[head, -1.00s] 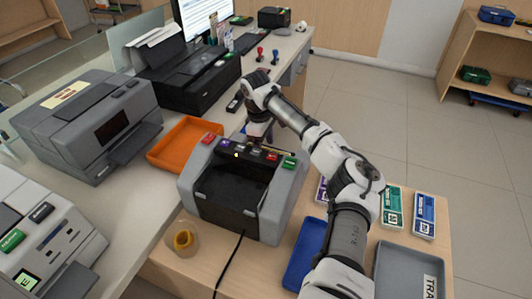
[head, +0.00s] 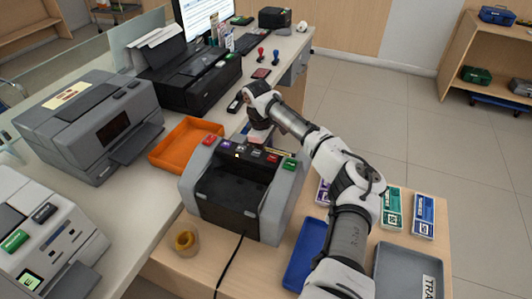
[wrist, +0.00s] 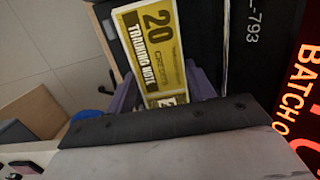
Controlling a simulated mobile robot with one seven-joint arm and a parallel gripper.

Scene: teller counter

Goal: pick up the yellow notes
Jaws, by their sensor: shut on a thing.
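The yellow notes (wrist: 152,45), printed "20 CREDITS TRAINING NOTE", show large in the wrist view. My gripper (wrist: 162,92) is shut on them, with a finger on either side and their lower end between the fingers. In the head view my gripper (head: 259,137) is just behind the top of the grey note-counting machine (head: 280,210). The machine hides the fingertips there, and I cannot clearly make out the held notes in that view.
An orange tray (head: 158,157) lies left of the machine. A blue tray (head: 292,270) and a grey tray (head: 385,285) are at the front right, near green and blue note packs (head: 392,208). A small round tub (head: 184,243) stands at the front left.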

